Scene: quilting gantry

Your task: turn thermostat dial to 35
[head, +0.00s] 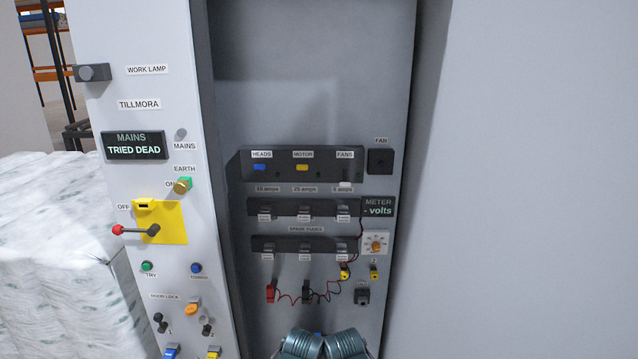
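A small white square dial plate (375,243) with an orange knob (376,246) in its middle is on the right side of the cabinet's inner panel. It sits just below the dark meter display (378,207), which reads "- volts". The marks around the knob are too small to read, so I cannot tell its setting or whether it is the thermostat dial.
Fuse rows (303,209) sit left of the dial. Red and black leads (305,293) hang below, with a yellow plug close to the dial. The open door (540,180) flanks the right. The left panel carries a red-knobbed lever (137,230) and a "TRIED DEAD" display (135,146).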

